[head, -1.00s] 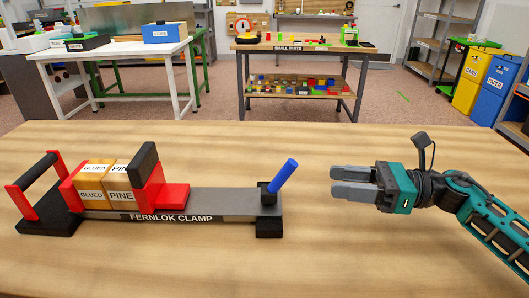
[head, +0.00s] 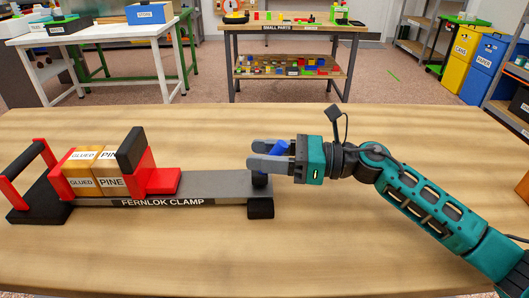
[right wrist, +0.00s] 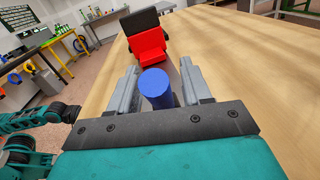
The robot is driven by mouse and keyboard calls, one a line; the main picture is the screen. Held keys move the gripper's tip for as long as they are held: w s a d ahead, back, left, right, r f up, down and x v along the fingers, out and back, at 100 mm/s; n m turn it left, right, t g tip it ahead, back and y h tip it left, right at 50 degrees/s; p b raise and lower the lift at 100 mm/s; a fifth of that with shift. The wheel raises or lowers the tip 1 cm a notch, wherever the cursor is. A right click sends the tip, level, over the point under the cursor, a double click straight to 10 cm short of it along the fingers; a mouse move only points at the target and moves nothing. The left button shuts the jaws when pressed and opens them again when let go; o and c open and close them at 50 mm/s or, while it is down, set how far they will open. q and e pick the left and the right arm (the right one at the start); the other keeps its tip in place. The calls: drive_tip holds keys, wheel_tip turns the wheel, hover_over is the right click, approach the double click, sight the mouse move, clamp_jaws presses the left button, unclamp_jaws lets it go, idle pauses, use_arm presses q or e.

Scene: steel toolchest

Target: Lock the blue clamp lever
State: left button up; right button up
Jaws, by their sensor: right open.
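The clamp (head: 222,188), labelled FERNLOK CLAMP, lies along the wooden bench at the left. Its blue lever (head: 279,148) stands tilted up to the right at the clamp's right end. Red jaws and a black plate hold the glued pine blocks (head: 83,170). My right gripper (head: 257,154) is open, with its two grey fingers on either side of the lever. In the right wrist view the round top of the lever (right wrist: 156,84) sits between the open fingers, near the palm. I cannot tell whether either finger touches it. My left gripper is not in view.
The bench top (head: 330,250) is clear in front of and behind the clamp. A black-based red handle frame (head: 30,175) stands at the clamp's left end. Other tables, shelves and bins stand well beyond the bench.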

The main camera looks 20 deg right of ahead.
clamp_jaws()
idle(0.5)
